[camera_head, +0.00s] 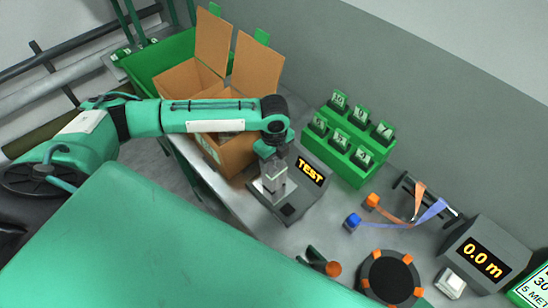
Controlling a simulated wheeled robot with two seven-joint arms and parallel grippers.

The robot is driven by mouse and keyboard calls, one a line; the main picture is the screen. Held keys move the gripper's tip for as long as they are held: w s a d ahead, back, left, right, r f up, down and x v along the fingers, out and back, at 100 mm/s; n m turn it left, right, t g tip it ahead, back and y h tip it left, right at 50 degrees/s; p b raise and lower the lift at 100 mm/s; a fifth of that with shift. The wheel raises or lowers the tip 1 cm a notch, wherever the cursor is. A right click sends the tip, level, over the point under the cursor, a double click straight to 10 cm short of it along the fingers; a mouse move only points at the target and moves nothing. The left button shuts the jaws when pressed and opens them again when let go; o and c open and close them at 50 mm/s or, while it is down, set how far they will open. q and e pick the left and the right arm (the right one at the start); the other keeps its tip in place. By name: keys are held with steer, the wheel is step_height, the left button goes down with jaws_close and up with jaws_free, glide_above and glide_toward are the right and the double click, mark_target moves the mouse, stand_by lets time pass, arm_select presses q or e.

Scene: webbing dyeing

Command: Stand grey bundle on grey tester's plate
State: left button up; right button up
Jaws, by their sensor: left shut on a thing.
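The grey tester (318,188) stands on the bench in the middle of the camera_head view, with a lit "TEST" display (311,172). My left gripper (272,184) points down over the tester's near left side and is shut on a small grey bundle (274,172). The fingers cover much of the bundle. Much of the plate is hidden under the gripper, and I cannot tell whether the bundle touches it. My right gripper is out of view.
An open cardboard box (232,152) stands left of the tester. A green rack (345,148) with numbered blocks is behind it. To the right are orange and blue webbing ends (353,221), a round black pad (391,277) and a "0.0 m" display (483,260).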

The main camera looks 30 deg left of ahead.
arm_select(q)
steer(key=o, duration=1.4)
steer(key=shift+f, duration=0.1)
steer(key=shift+c, duration=0.2)
step_height(320, 180, up, 11)
steer(key=b, duration=0.3)
steer(key=shift+r, duration=0.7)
steer(key=shift+f, duration=0.1)
